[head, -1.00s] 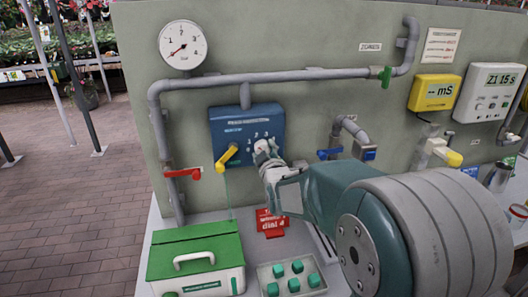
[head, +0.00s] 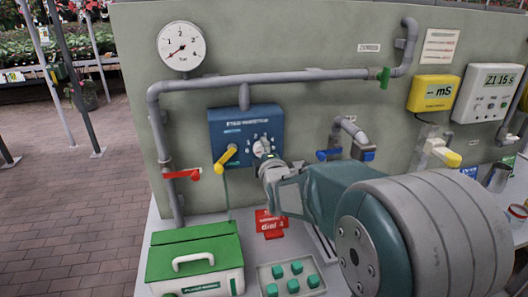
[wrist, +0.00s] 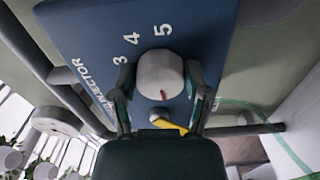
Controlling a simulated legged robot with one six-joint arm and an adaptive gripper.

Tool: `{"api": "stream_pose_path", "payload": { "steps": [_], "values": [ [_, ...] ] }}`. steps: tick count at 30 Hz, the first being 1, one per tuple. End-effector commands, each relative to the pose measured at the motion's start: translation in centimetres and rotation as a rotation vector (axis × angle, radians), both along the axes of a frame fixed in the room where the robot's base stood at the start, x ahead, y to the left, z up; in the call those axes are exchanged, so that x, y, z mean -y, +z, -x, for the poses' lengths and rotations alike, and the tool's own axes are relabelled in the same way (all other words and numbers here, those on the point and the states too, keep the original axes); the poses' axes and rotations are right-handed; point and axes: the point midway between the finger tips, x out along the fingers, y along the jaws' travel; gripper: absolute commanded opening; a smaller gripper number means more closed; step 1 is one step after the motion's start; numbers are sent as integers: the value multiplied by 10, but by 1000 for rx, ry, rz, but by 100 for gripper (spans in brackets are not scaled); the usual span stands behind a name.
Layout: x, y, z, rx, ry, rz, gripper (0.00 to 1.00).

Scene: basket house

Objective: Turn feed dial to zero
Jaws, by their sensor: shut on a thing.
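The feed dial (head: 262,147) is a white round knob on the blue injector box (head: 228,121) on the grey panel. In the wrist view the knob (wrist: 160,72) sits between my two fingers, with a red mark on its lower edge, on the side away from the printed 3, 4 and 5. The other numbers are hidden there. My gripper (head: 268,161) is shut on the dial, one finger on each side. It also shows in the wrist view (wrist: 161,88). A yellow lever (head: 226,157) is at the box's lower left.
Grey pipes (head: 270,77) run above the box, with a gauge (head: 181,46) at upper left. A red lever (head: 182,174) and blue valve handles (head: 328,155) flank it. Below are a green-lidded case (head: 195,252), a red sign (head: 270,224) and a tray (head: 268,271) of green blocks.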

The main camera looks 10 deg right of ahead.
Motion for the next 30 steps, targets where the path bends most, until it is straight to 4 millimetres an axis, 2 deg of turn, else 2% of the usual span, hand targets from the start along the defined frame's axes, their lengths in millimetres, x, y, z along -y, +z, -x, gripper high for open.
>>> {"api": "stream_pose_path", "payload": {
  "steps": [8, 21, 22, 23, 24, 30],
  "values": [
    [-2, -2, 0, -5, 4, 67, 13],
    [-2, -3, 0, -8, 4, 74, 13],
    [-2, -3, 0, -9, 4, 74, 74],
    [-2, -3, 0, -9, 4, 74, 88],
    [-2, -3, 0, -8, 4, 74, 96],
    [-1, -2, 0, -5, 2, 72, 96]
  ]
}}
